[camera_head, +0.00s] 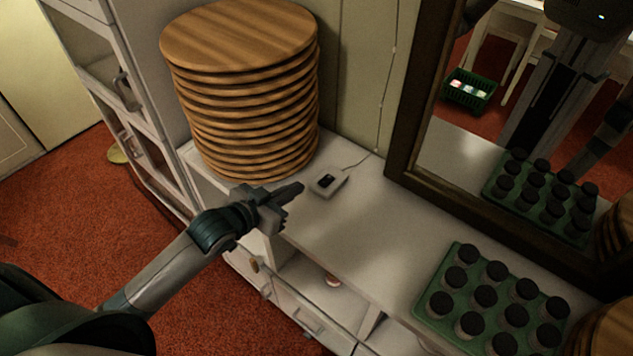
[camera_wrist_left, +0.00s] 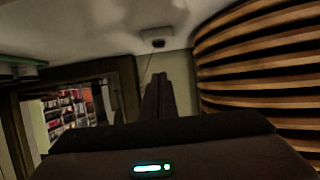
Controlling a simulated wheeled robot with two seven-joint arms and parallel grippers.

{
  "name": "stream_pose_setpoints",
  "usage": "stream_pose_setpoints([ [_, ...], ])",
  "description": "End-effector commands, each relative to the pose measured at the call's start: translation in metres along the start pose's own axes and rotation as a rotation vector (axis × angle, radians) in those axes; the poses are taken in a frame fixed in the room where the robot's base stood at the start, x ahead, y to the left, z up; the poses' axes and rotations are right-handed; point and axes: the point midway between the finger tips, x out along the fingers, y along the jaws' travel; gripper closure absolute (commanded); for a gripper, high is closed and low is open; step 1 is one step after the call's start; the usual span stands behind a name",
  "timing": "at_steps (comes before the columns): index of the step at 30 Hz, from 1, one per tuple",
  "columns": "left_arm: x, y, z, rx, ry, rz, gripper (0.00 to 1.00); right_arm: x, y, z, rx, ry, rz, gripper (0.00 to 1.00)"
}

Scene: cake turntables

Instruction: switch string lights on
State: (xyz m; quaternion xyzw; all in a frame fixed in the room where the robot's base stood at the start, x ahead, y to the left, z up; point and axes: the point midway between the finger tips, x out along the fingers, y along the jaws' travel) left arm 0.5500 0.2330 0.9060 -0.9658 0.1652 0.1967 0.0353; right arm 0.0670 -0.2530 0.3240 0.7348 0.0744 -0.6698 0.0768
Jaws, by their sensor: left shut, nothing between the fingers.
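My right gripper is not in view.
A tall stack of round wooden boards (camera_head: 240,90) stands behind and left of the gripper. A framed mirror (camera_head: 405,120) leans at the right. A green tray (camera_head: 428,300) of black-capped jars stands front right. The cabinet top (camera_head: 350,235) between is clear.

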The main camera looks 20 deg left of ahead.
Motion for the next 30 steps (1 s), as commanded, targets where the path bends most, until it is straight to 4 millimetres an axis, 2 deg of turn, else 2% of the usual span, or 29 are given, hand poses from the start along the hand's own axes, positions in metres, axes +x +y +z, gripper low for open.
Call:
stream_pose_setpoints([
  [4,0.004,-0.005,-0.012,0.000,0.035,0.010,1.00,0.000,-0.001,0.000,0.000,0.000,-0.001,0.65],
  [19,0.011,-0.006,-0.013,0.000,0.037,0.009,1.00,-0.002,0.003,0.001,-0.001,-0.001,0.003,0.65],
  [23,0.022,-0.005,-0.014,0.000,0.036,0.009,1.00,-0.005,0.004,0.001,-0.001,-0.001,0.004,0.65],
  [30,0.057,-0.005,-0.017,0.000,0.036,0.009,1.00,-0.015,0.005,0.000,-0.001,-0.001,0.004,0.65],
])
